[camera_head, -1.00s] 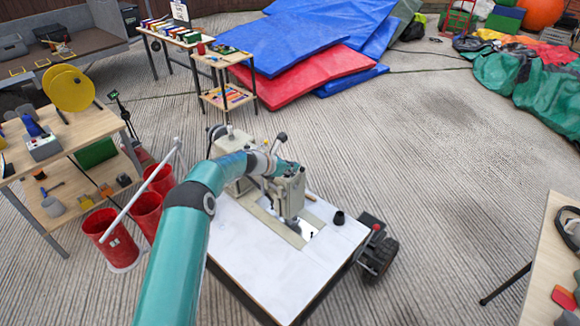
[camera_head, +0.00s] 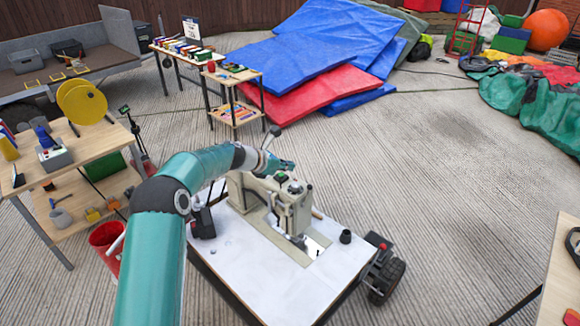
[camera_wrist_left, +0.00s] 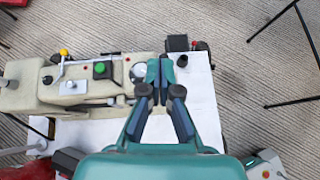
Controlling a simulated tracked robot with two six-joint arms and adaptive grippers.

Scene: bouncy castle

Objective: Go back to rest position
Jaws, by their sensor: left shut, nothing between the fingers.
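My left arm reaches in from the left in the head view. Its gripper (camera_head: 287,165) is above the beige sewing machine (camera_head: 292,212), partly hidden by my wrist. In the left wrist view my left gripper (camera_wrist_left: 160,72) has its fingertips together with nothing between them. The machine (camera_wrist_left: 75,92) shows beneath and to the left there, with a green button. The machine stands on a white-topped wheeled table (camera_head: 255,270). I cannot tell the exact gap between gripper and machine. My right gripper is in neither view.
A wooden shelf table (camera_head: 95,145) with tools and a red bucket (camera_head: 104,240) stand at the left. Blue mats (camera_head: 300,50) and a red mat (camera_head: 312,90) lie at the back. Another table (camera_head: 562,275) edges in at the right. The concrete between is free.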

